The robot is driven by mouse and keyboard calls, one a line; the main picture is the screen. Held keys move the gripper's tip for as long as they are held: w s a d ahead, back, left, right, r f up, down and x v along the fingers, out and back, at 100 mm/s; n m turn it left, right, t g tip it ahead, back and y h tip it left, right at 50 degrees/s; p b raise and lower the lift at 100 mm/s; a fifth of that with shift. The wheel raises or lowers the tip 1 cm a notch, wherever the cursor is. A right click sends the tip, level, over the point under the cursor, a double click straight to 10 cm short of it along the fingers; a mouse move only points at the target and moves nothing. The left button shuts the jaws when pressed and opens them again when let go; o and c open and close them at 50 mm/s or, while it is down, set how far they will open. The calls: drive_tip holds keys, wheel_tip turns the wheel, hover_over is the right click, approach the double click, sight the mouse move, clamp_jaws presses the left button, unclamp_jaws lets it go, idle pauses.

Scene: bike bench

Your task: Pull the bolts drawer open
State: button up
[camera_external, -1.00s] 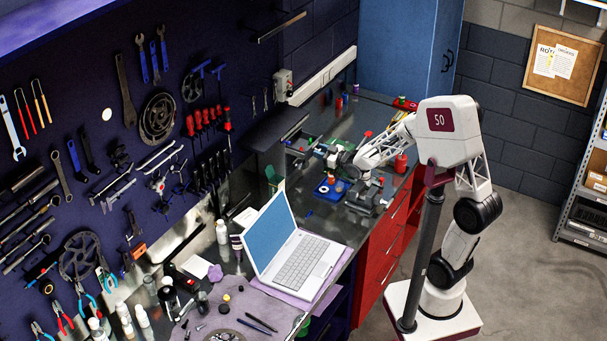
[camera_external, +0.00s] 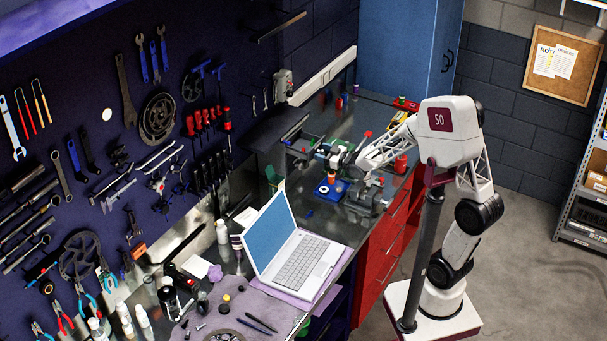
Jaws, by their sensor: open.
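My gripper (camera_external: 341,160) is at the end of the white arm, above the back part of the bench among small parts. It is small here, but its jaws look apart and I see nothing between them. The bolts drawer cannot be told for sure in this view; no label is readable. A red drawer cabinet (camera_external: 378,262) with bar handles forms the bench front, below and to the right of the gripper. Its drawer fronts look shut. The gripper is apart from these handles.
A blue tray (camera_external: 331,190) and a grey vise (camera_external: 369,198) sit close below the gripper. A red bottle (camera_external: 400,163) stands to its right. An open laptop (camera_external: 296,250) lies nearer the camera. The floor (camera_external: 530,270) to the right is clear.

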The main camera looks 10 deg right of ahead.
drive_tip(key=shift+s+d, duration=0.1)
drive_tip(key=shift+v, duration=1.15)
drive_tip(key=v, duration=0.2)
drive_tip(key=shift+s+d+r, duration=0.2)
drive_tip(key=shift+s+d, duration=0.05)
wheel_tip(320, 180, up, 7)
drive_tip(key=shift+f, duration=0.2)
drive_tip(key=shift+w, duration=0.1)
